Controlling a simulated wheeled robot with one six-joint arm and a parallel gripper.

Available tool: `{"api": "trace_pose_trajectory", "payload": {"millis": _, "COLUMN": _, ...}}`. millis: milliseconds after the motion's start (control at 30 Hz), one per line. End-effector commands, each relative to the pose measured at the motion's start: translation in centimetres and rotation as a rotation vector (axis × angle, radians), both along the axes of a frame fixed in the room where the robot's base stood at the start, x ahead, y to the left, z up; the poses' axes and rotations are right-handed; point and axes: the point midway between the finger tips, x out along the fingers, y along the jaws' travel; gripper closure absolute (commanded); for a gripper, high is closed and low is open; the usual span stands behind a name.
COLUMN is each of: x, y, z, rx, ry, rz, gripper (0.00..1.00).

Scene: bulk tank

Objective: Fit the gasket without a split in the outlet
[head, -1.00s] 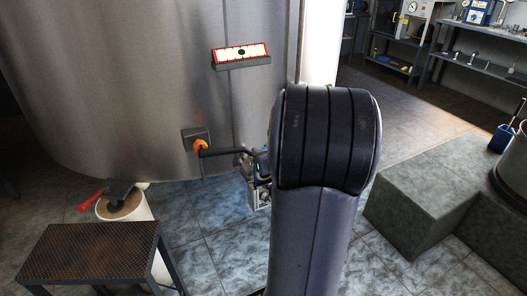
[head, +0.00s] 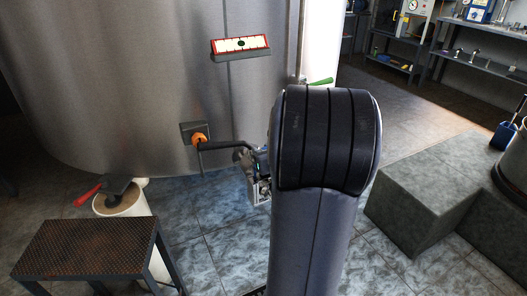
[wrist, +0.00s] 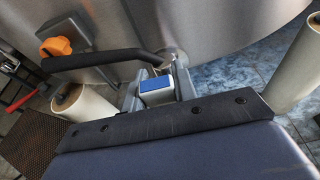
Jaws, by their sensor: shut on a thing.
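My gripper (head: 256,178) is low in front of the steel tank, partly hidden by my own arm in the head view. It also shows in the wrist view (wrist: 168,68), seen past its blue and white body. Its jaws are shut at the right end of a dark bar (head: 222,145), which also shows in the wrist view (wrist: 105,58). The bar's left end is by an orange piece (head: 199,139) at a grey box (head: 192,127) on the tank wall. The fingertips are too small to see closely. I cannot make out a gasket or the outlet opening.
The tank (head: 130,80) fills the left and back, with a gauge-like panel (head: 240,47) on it. A grated step (head: 85,248) and a pale roll (head: 121,203) stand at lower left. Grey blocks (head: 425,190) stand at right. The tiled floor between is clear.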

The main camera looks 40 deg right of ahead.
Motion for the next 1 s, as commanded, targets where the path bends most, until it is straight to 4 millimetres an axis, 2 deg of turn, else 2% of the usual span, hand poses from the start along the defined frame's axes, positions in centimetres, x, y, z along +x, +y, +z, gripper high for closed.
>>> {"api": "trace_pose_trajectory", "payload": {"millis": 1000, "x": 0.0, "y": 0.0, "z": -2.6, "rx": 0.0, "ry": 0.0, "rz": 0.0, "gripper": 0.99}}
